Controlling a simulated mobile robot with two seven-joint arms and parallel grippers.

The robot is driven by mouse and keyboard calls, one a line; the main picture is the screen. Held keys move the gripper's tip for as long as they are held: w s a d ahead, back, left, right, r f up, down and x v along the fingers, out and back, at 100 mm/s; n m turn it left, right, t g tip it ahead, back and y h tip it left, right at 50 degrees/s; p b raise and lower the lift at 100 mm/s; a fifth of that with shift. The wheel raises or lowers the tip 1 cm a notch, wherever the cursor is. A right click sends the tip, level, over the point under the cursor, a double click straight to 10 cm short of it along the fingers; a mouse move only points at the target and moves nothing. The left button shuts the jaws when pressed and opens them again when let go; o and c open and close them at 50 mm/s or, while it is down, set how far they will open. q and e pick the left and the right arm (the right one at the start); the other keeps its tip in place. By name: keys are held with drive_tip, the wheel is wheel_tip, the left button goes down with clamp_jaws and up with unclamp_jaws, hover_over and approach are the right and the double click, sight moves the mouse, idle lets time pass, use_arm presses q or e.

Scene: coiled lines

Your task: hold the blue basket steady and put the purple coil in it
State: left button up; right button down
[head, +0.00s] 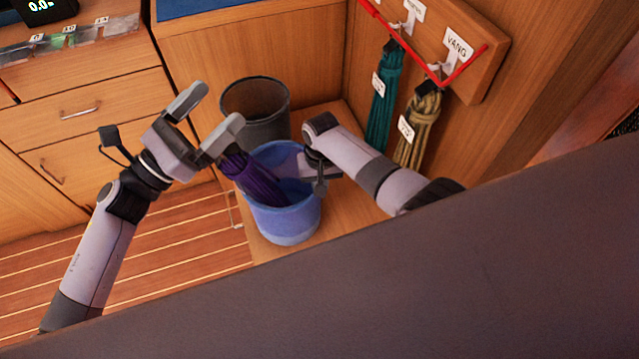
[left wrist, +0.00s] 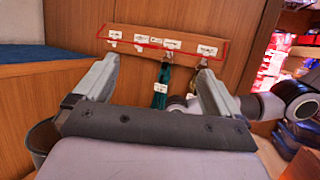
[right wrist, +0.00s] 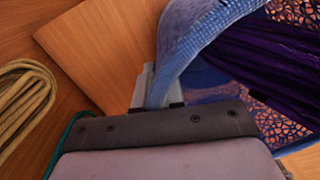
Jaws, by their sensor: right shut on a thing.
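The blue basket (head: 285,222) stands on a wooden ledge. The purple coil (head: 252,180) is in it, tilted, its upper end sticking out over the rim at the left. The coil also shows inside the basket in the right wrist view (right wrist: 265,55). My right gripper (head: 287,160) is shut on the basket's rim (right wrist: 190,45); its fingertips are partly hidden. My left gripper (head: 208,112) is open and empty above and left of the basket. One of its fingers overlaps the coil's upper end in the head view; I cannot tell whether they touch.
A dark grey bin (head: 256,100) stands right behind the basket. A teal coil (head: 384,95) and a tan coil (head: 418,130) hang from a labelled board (head: 478,60) on the right. Wooden drawers (head: 95,110) are at the left. The slatted floor lies open below them.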

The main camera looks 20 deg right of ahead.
use_arm(q)
drive_tip(key=v, duration=1.2)
use_arm(e)
drive_tip(key=c, duration=1.2)
unclamp_jaws()
drive_tip(key=shift+o, duration=0.2)
drive_tip(key=shift+r, duration=0.1)
